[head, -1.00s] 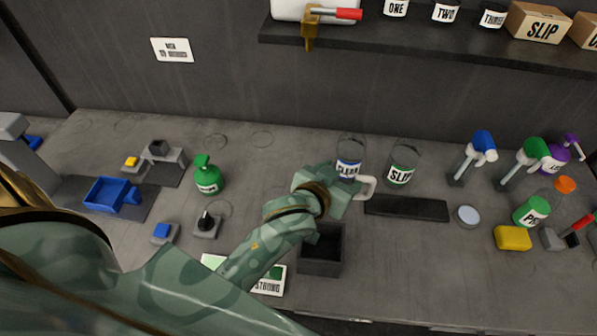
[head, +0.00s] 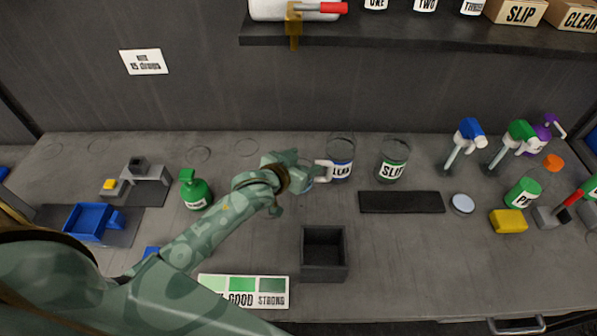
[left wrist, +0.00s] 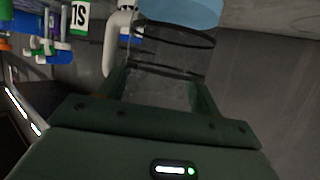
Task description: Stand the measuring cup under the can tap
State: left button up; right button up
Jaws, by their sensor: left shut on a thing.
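My left gripper (head: 304,176) is shut on the clear measuring cup (left wrist: 170,55). In the head view the gripper hides most of the cup, and its white handle (head: 323,171) points right, next to the CLEAN jar. In the left wrist view the cup's dark rings show between the fingers (left wrist: 160,88), with a pale blue part (left wrist: 182,10) at the top edge. The cup appears to be above the table; its exact height and tilt are unclear. The brass can tap (head: 294,28) with a red lever hangs from the white can (head: 275,10) on the shelf. My right gripper is not in view.
The dark shelf (head: 400,34) overhangs the table's back. The CLEAN jar (head: 340,170) and SLIP jar (head: 393,165) stand close right of the gripper. A green pump bottle (head: 195,190) stands left. A black open box (head: 324,273) sits in front. Spray bottles stand right.

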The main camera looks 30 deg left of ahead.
pick_arm(q)
jog(key=shift+w+a+f+b, duration=0.15)
jog(key=shift+w+a+f, duration=0.2)
jog(key=shift+f, duration=0.25)
jog(key=shift+w+a+f+b, duration=0.15)
jog(key=shift+w+a+f, duration=0.15)
jog(key=shift+f, duration=0.25)
jog(key=f, duration=0.1)
jog(key=f+b, duration=0.1)
jog(key=f, duration=0.1)
jog(key=shift+w+a+f, duration=0.1)
jog(key=shift+a+f, duration=0.2)
jog(key=shift+f, duration=0.1)
jog(key=shift+r, duration=0.1)
jog(key=o, duration=1)
